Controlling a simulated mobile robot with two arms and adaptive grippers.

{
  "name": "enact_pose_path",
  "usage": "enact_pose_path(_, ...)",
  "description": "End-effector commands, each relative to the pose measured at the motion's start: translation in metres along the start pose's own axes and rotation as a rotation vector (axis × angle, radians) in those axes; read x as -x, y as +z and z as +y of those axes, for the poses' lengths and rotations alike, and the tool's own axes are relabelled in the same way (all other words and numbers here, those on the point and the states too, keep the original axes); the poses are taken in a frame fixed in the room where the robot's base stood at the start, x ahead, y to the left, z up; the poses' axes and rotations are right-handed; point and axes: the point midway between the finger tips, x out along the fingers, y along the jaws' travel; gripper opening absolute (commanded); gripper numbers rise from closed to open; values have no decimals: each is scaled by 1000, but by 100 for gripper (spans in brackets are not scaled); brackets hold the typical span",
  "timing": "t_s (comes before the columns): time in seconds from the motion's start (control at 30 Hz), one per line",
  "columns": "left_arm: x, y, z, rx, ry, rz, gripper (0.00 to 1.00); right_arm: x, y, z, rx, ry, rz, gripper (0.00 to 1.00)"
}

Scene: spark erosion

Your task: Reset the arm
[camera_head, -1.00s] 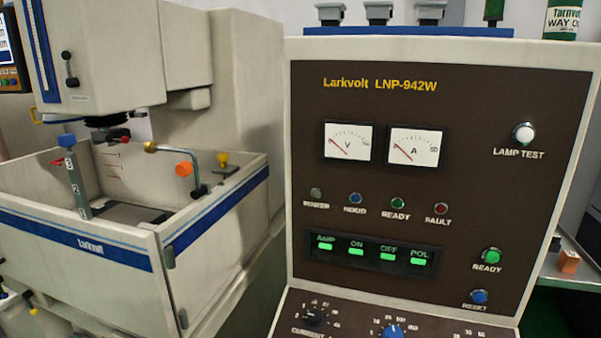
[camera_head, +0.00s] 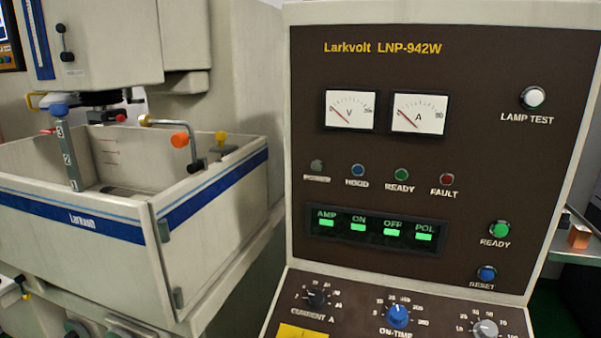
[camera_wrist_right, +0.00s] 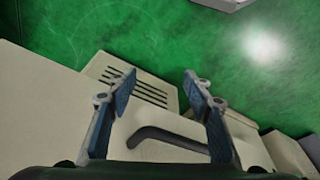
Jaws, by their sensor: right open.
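Neither gripper shows in the head view. My right gripper (camera_wrist_right: 160,85) shows in the right wrist view with its two blue-padded fingers wide apart and nothing between the tips. Beyond it lie a beige cabinet surface with dark vent slots (camera_wrist_right: 140,88) and a dark curved bar (camera_wrist_right: 165,138) low between the fingers. I cannot tell whether the fingers touch anything. My left gripper is in no view.
The Larkvolt control panel (camera_head: 400,262) fills the right of the head view, with meters, buttons and knobs. A machine tank (camera_head: 90,215) with a blue stripe stands at left. An orange-brown block (camera_head: 579,237) sits on a shelf at right. Green floor (camera_wrist_right: 200,35) is open beyond my right gripper.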

Motion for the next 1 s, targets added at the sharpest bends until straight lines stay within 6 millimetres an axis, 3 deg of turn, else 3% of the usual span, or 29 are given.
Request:
enact_pose_path(0.03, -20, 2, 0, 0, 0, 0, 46, -42, 17, -2, 2, -2, -17, 46)
enact_pose_path(0.1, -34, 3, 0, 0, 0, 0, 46, -82, 35, -3, 5, -3, -29, 46)
enact_pose_path(0.3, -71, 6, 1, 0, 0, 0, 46, -187, 100, -8, 13, -7, -67, 46)
enact_pose_path(0.5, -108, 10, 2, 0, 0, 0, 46, -272, 178, -11, 22, -11, -104, 46)
enact_pose_path(0.63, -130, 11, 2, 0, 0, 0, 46, -312, 228, -12, 27, -13, -124, 46)
enact_pose_path(0.8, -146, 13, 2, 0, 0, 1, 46, -339, 275, -12, 32, -14, -142, 46)
enact_pose_path(1.0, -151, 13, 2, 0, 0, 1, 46, -345, 294, -12, 35, -15, -149, 46)
